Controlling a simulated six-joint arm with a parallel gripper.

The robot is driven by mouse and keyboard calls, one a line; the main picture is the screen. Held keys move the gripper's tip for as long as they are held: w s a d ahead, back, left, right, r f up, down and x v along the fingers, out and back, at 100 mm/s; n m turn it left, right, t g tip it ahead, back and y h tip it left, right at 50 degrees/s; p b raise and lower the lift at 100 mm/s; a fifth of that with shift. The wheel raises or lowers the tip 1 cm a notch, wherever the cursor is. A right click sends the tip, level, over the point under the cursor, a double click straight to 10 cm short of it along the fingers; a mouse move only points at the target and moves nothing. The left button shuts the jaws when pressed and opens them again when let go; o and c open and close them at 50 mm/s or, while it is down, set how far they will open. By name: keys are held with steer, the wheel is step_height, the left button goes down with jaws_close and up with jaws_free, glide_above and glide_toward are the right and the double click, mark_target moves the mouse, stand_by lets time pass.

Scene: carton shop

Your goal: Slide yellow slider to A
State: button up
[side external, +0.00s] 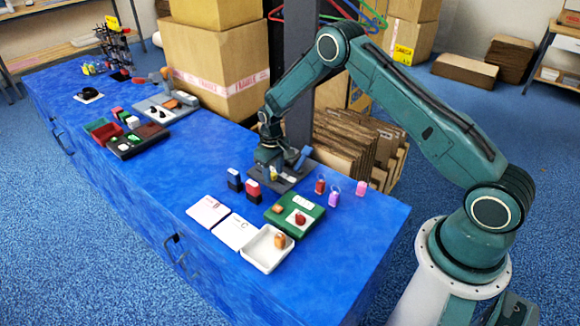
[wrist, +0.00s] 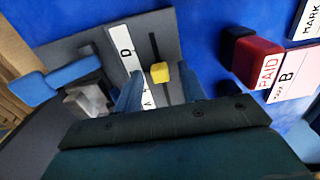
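The yellow slider (wrist: 159,72) sits on a dark slot in a grey board (wrist: 186,50). In the side view the yellow slider (side external: 273,172) shows small below my gripper, on the grey board (side external: 284,187). A white label marked D (wrist: 124,50) lies beside the slot's far part. A label marked A (wrist: 149,101) shows nearer, partly hidden by a finger. My gripper (wrist: 161,84) is open, with blue fingers on either side of the slot and the slider between and just beyond their tips. In the side view my gripper (side external: 267,160) is low over the board; contact cannot be told.
A blue lever-like part (wrist: 73,72) stands on the board's left. A red PAID stamp (wrist: 257,62) stands right of the board. In the side view, a green tray (side external: 309,212) and white trays (side external: 250,252) lie nearer. The blue tabletop's middle is clear.

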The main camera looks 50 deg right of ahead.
mark_target(258, 171)
steer(key=shift+c, duration=0.4)
jaws_close()
steer(key=shift+w, duration=3.2)
steer(key=shift+o, duration=0.4)
jaws_free()
steer(key=shift+r, duration=0.1)
step_height(258, 171, up, 14)
